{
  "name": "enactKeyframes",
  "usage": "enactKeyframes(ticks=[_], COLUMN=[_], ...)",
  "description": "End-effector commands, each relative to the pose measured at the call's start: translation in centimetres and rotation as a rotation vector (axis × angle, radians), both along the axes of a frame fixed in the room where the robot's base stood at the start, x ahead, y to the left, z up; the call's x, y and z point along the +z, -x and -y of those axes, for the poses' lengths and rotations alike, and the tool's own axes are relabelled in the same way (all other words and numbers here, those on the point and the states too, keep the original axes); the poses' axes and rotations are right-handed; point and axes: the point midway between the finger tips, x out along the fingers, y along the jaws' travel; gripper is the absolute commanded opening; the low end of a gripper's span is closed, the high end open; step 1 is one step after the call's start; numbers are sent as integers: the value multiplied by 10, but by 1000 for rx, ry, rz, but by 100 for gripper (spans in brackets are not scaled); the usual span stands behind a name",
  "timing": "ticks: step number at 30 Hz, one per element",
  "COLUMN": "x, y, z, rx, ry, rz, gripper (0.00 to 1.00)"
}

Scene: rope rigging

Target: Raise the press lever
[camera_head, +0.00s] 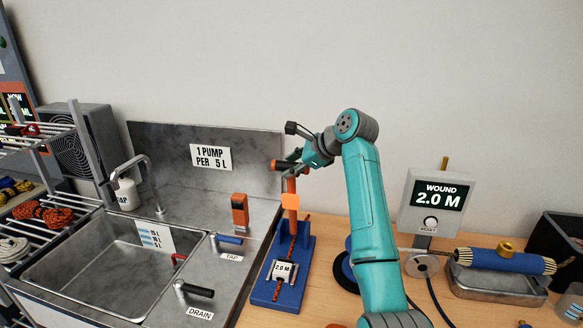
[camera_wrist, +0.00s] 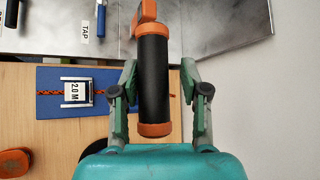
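The press (camera_head: 290,240) stands on a blue base to the right of the sink, with an orange upright. Its lever has a black grip with orange ends (camera_wrist: 154,80), which fills the middle of the wrist view. In the head view the lever's orange end (camera_head: 277,165) shows at the top of the upright, partly hidden by my gripper (camera_head: 292,160). In the wrist view my gripper's fingers (camera_wrist: 158,75) stand on either side of the black grip, with a gap visible to the right finger. The gripper looks open around the grip.
A red rope and a "2.0 M" tag (camera_head: 283,270) lie on the press base. The sink (camera_head: 100,262) with TAP and DRAIN levers is at the left. A "WOUND 2.0 M" display (camera_head: 437,195) and a blue roller (camera_head: 505,262) stand at the right. Bare wall lies behind.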

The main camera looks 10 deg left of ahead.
Motion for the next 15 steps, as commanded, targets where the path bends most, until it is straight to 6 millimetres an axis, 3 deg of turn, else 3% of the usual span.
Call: enactKeyframes(ticks=[15], x=[7], y=[4], z=[10], rx=[0], ry=[-1], rz=[-3], gripper=[56])
